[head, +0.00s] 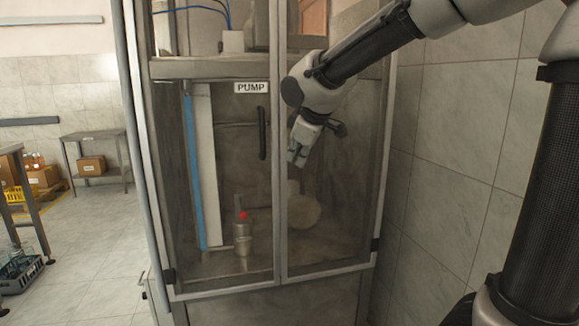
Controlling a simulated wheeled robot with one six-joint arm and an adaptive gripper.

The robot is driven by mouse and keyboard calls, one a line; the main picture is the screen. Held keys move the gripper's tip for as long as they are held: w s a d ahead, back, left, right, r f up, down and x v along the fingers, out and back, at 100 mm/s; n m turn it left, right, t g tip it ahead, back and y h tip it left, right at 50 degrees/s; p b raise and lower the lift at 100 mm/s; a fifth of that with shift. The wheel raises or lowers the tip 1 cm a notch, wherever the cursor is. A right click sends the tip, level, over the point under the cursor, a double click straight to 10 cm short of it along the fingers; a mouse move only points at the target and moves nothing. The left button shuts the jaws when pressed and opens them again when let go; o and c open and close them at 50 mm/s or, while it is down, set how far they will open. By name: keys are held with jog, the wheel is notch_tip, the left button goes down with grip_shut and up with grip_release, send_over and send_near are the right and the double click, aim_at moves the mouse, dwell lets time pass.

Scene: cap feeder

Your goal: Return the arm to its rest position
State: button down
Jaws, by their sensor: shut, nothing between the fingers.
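My arm reaches in from the upper right of the head view. My gripper (297,157) hangs at its end, pointing down, in front of the right glass door of the cabinet (285,215). It is shut, and nothing shows between its fingers. I cannot tell how far it is from the glass. The cabinet carries a PUMP label (251,87) and a dark vertical door handle (262,133) just left of my gripper. Both doors look closed.
Behind the left door stands a bottle with a red top (243,236). A tiled wall (455,150) is close on the right. On the left are a metal table (95,140) with a cardboard box (91,165), a crate of bottles (20,272) and open floor (85,245).

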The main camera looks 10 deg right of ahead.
jog(key=s+d+f+m+g, duration=0.1)
jog(key=s+d+f+m, duration=0.1)
jog(key=s+d, duration=0.4)
jog(key=s+d+f+m+g+h, duration=0.1)
jog(key=s+d+m, duration=0.4)
jog(key=s, duration=0.8)
jog(key=s+d+f+m, duration=0.3)
jog(key=s+d+m, duration=0.1)
jog(key=s+d, duration=0.3)
jog(key=shift+s+d+f+g, duration=0.15)
jog(key=shift+s+d+g, duration=0.2)
jog(key=shift+s, duration=0.9)
jog(key=shift+a, duration=0.1)
